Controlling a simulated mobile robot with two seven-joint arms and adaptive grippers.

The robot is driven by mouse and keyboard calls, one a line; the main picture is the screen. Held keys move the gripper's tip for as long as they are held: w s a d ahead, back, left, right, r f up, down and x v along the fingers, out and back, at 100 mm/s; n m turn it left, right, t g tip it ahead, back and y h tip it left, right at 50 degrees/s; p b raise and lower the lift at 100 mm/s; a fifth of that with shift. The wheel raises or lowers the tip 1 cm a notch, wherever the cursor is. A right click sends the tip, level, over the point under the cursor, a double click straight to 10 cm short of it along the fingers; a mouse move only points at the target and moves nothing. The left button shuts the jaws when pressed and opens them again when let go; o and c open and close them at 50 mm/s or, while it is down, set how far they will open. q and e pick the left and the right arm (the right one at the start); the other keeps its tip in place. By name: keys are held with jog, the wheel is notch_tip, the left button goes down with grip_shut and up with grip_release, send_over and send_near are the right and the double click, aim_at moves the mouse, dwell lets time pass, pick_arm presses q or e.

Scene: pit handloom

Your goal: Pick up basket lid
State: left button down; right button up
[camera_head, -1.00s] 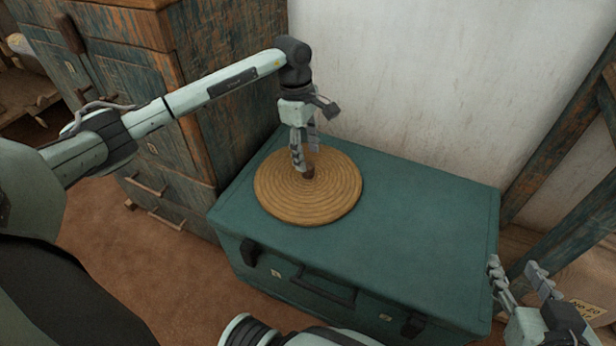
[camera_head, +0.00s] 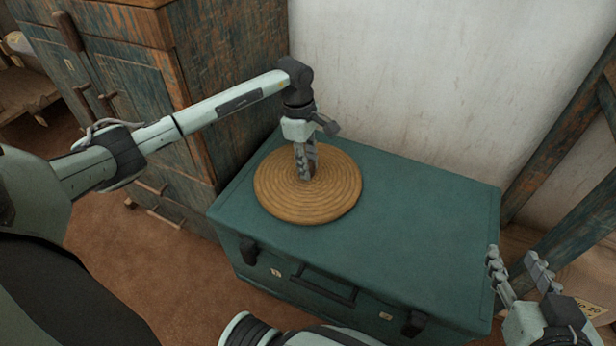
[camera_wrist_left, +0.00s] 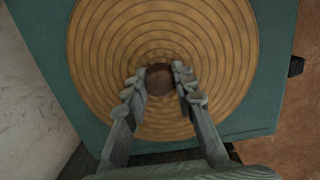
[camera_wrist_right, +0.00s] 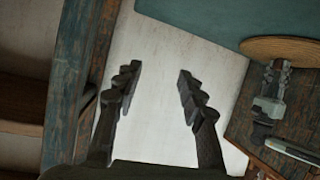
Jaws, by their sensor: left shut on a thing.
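The basket lid (camera_head: 333,198) is a round, coiled, straw-coloured disc. It lies flat on the left part of a teal trunk. Its small dark brown knob (camera_wrist_left: 159,78) sits at the centre in the left wrist view; in the head view my fingers hide it. My left gripper (camera_head: 305,174) points down over the lid's centre, shut on the knob, with one finger on each side. My right gripper (camera_head: 513,258) is open and empty by the trunk's right front corner, well away from the lid. Its spread fingers also show in the right wrist view (camera_wrist_right: 158,74).
The teal trunk (camera_head: 425,220) has a bare top to the right of the lid. A worn wooden cabinet (camera_head: 228,90) stands close on the left. A pale wall (camera_head: 430,80) is behind, and wooden loom beams (camera_head: 565,125) stand at the right.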

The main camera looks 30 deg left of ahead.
pick_arm(q)
jog(key=shift+r, duration=0.1)
